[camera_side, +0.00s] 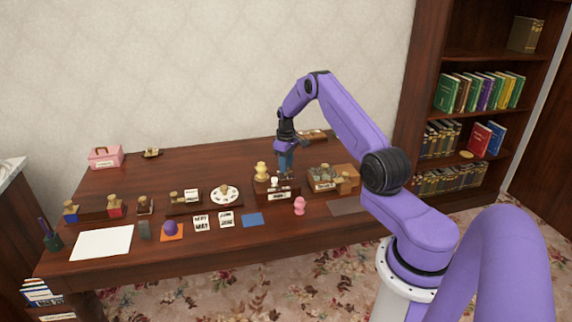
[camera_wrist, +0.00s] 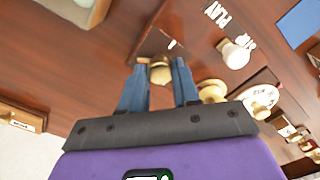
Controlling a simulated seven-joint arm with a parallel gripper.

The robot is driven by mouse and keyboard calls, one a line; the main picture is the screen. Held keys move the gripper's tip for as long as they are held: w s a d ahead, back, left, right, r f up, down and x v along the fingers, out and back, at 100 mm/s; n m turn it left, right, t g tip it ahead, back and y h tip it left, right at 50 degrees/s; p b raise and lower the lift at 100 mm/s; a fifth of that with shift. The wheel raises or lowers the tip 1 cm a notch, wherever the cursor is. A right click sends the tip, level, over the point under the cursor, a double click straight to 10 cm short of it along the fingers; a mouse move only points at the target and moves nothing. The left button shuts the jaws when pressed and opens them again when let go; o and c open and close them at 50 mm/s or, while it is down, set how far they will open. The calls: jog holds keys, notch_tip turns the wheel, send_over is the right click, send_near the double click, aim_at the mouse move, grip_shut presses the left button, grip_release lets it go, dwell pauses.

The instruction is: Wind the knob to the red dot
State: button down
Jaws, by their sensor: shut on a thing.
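My gripper (camera_side: 286,165) points down over a small dark wooden box (camera_side: 290,195) on the table. In the wrist view its two blue fingers (camera_wrist: 160,88) stand on either side of a round brass knob (camera_wrist: 160,72), and the gripper is shut on it. The knob sits on a dark wooden top (camera_wrist: 157,44) with a small pale mark (camera_wrist: 172,44) beyond it. In the side view the fingers hide the knob. I cannot make out a red dot in either view.
Beside the knob are a white knob (camera_wrist: 235,52) near a PLAY label, a yellow knobbed piece (camera_side: 261,170) and a white dial (camera_side: 225,200). A pink figure (camera_side: 299,206) stands in front. A wooden box with several items (camera_side: 322,188) is close on the right.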

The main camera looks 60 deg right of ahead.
jog(key=shift+n, duration=1.7)
jog(key=c, duration=0.8)
grip_release()
notch_tip(320, 180, up, 17)
jog(key=shift+r, duration=0.2)
